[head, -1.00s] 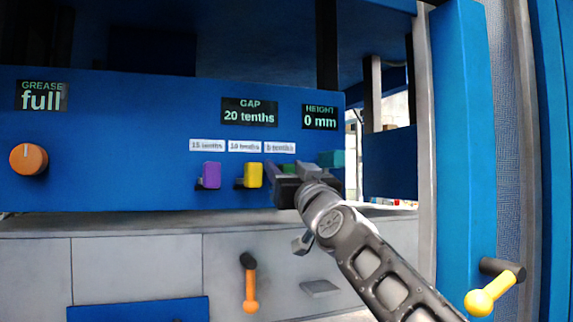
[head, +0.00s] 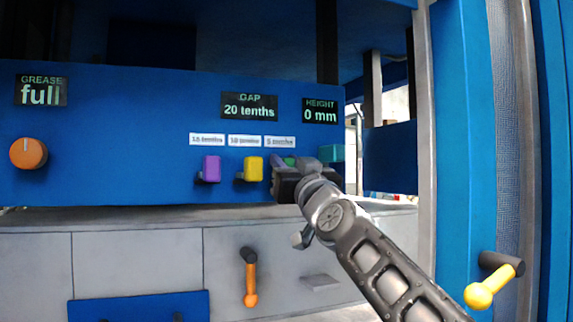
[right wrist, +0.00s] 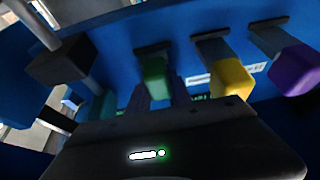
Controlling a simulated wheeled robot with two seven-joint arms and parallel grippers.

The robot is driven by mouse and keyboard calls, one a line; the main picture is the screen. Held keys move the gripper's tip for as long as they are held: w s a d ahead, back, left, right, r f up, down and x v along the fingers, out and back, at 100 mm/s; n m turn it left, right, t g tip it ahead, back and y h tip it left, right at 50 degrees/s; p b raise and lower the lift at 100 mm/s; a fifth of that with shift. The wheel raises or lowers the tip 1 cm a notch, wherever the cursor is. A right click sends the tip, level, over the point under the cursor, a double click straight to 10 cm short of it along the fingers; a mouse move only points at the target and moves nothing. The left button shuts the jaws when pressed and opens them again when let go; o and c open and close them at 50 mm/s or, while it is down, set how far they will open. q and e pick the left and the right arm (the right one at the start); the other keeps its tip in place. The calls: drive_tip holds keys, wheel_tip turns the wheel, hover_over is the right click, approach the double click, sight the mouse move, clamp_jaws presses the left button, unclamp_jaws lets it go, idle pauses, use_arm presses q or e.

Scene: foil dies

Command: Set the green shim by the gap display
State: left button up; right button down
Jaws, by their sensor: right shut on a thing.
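The green shim (head: 290,161) sticks out of the blue panel under the label that seems to read 5 tenths. My right gripper (head: 291,166) is shut on it, with one finger on each side, and partly hides it in the head view. In the right wrist view the green shim (right wrist: 155,76) stands out from a dark slot at the fingertips (right wrist: 160,92). The gap display (head: 249,107) reads 20 tenths. My left gripper is not in view.
A yellow shim (head: 253,169) and a purple shim (head: 211,169) stand to the left of the green one. A teal block (head: 331,153) is close on its right. The height display (head: 320,111) reads 0 mm. An orange knob (head: 28,153) is far left.

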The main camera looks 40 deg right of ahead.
sight(290, 160)
idle(0.8)
drive_tip(key=shift+s+a+f, duration=0.1)
drive_tip(key=shift+s+a, duration=0.05)
drive_tip(key=shift+s, duration=0.3)
drive_tip(key=shift+s+a+b, duration=0.2)
drive_tip(key=shift+s+b, duration=0.1)
drive_tip(key=shift+s, duration=0.3)
drive_tip(key=shift+s+a+b, duration=0.2)
drive_tip(key=shift+s+b, duration=0.1)
drive_tip(key=shift+s, duration=0.25)
drive_tip(key=shift+w, duration=0.15)
drive_tip(key=c, duration=1.2)
unclamp_jaws()
drive_tip(key=shift+o, duration=0.2)
drive_tip(key=shift+s, duration=0.2)
